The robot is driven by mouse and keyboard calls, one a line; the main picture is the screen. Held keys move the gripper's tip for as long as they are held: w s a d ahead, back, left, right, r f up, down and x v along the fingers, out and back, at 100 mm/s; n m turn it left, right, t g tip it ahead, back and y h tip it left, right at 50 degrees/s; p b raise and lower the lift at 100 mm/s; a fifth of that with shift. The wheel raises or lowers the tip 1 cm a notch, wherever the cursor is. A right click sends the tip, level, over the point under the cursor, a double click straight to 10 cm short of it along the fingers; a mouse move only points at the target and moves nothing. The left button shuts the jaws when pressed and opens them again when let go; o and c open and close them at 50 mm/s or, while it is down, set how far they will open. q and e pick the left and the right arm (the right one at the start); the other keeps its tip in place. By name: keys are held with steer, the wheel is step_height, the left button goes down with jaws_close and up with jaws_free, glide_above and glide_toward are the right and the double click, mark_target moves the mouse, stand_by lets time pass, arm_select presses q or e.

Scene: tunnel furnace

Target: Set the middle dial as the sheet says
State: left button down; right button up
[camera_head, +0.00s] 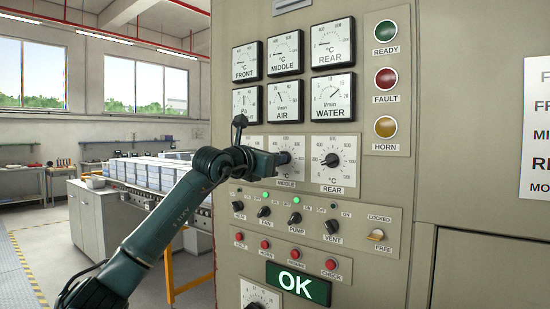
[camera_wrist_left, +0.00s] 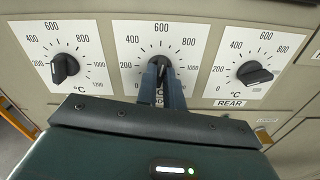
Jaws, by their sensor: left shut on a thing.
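The middle dial (camera_wrist_left: 163,63) is a black knob on a white °C scale plate, in the centre of the left wrist view. My left gripper (camera_wrist_left: 161,82) is shut on its knob, with one blue-grey finger on each side. The fingers cover part of the knob, so its exact setting is hard to read. In the head view the middle dial's plate (camera_head: 292,143) shows partly behind my left gripper (camera_head: 277,158). The sheet (camera_head: 537,130) is cut off at the right edge; only the starts of its lines show, no values. My right gripper is not in view.
The rear dial (camera_head: 333,160) is to the right of the middle one; the front dial (camera_wrist_left: 64,67) is to its left. Gauges are above, and switches (camera_head: 295,218) and red buttons (camera_head: 331,265) below. A green OK display (camera_head: 298,284) is lit.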

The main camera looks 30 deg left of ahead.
arm_select(q)
steer(key=m+p, duration=0.3)
steer(key=m, duration=1.7)
steer(key=shift+f+p, duration=0.2)
steer(key=shift+p, duration=0.15)
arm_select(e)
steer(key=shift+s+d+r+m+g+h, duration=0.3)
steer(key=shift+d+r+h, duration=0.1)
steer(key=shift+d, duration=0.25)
arm_select(q)
steer(key=c, duration=1.5)
jaws_free()
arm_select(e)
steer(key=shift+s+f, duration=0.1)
